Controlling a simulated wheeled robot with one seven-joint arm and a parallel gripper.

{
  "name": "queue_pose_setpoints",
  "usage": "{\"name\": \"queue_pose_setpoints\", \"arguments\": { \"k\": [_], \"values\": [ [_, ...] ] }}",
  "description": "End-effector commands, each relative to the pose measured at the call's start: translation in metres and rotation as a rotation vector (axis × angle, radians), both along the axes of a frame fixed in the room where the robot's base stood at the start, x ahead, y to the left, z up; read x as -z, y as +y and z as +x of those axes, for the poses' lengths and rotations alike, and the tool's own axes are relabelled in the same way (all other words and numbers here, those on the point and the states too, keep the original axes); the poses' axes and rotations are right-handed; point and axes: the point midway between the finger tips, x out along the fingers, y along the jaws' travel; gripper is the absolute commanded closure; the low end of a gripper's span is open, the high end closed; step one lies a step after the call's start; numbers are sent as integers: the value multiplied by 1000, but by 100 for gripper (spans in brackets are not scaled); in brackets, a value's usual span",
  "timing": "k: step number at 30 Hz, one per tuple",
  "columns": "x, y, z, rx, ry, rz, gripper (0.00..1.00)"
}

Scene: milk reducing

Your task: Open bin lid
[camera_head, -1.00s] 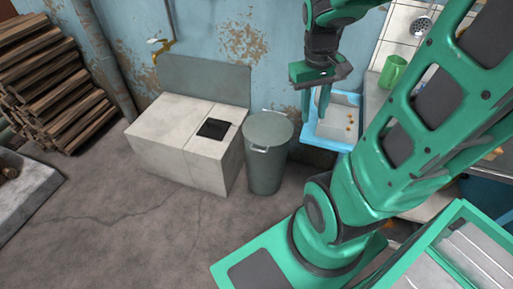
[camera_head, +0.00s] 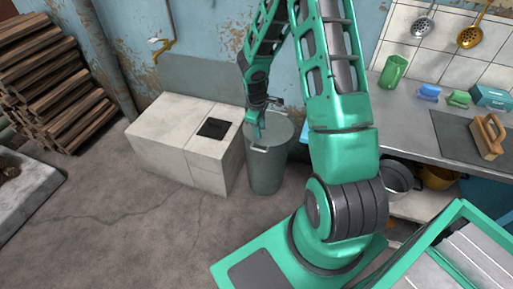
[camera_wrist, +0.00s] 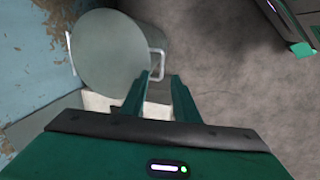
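The grey-green round bin (camera_head: 266,172) stands on the floor with its flat lid (camera_head: 283,133) closed on top. The lid also shows in the wrist view (camera_wrist: 108,48), with a pale handle (camera_wrist: 160,62) on its right side and another at its left edge. My gripper (camera_head: 258,136) is over the lid's near left part and hides some of it. In the wrist view my gripper (camera_wrist: 160,78) has its two green fingers apart, with nothing held. The near handle's lower end appears between the fingertips; I cannot tell whether they touch it.
A whitewashed stove (camera_head: 180,138) stands close to the bin's left. Stacked logs (camera_head: 50,80) are at the far left. The floor (camera_head: 130,220) in front is clear.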

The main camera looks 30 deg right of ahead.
Motion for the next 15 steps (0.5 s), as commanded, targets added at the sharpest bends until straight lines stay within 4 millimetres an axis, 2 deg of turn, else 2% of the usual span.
{"name": "queue_pose_setpoints", "arguments": {
  "k": [1,3,11,15],
  "values": [
    [12,3,4,-19,1,7,72],
    [23,7,8,-44,-2,12,72],
    [44,9,14,-72,-8,15,72],
    [62,7,16,-71,-5,16,72]
  ]
}}
